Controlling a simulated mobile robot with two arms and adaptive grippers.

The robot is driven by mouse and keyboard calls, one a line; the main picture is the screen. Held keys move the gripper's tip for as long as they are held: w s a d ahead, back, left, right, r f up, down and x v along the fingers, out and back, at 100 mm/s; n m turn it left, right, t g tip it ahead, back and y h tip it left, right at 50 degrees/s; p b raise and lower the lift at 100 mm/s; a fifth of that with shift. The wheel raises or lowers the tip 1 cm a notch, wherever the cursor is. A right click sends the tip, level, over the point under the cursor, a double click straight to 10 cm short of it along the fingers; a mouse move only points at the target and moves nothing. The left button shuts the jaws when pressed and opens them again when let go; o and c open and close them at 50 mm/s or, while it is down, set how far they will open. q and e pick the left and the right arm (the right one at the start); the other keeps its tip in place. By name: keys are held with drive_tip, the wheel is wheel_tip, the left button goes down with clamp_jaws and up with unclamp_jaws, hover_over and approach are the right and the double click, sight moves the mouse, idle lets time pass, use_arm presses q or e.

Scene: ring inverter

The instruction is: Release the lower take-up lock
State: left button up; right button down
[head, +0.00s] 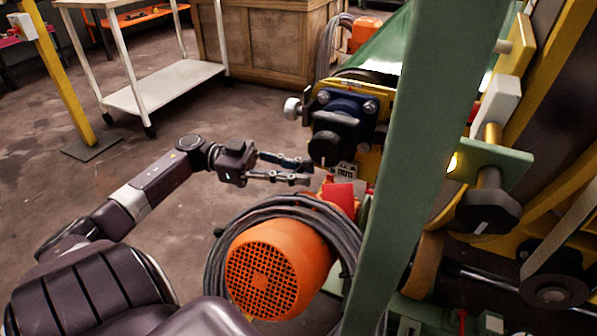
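A black knob with a white pointer mark (327,147) sits on a dark blue block (347,106) fixed to the yellow side of the machine. A second, larger black knob (487,207) with a white mark is on a green bracket (497,160) at the right. I cannot tell from the picture which of them is the lower take-up lock. My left gripper (310,172) reaches in from the left, its two fingers apart with nothing between them. Its fingertips are just below and left of the knob on the blue block; contact is not clear. My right gripper is not in view.
A green post (420,130) stands in front of the machine. An orange motor (278,268) with coiled grey cable lies below my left gripper, beside a red part (341,195). A white cart (165,87) and a wooden crate (265,45) stand behind.

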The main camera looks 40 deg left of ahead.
use_arm(q)
clamp_jaws()
drive_tip(key=shift+r+p, duration=0.1)
drive_tip(key=shift+p, duration=0.2)
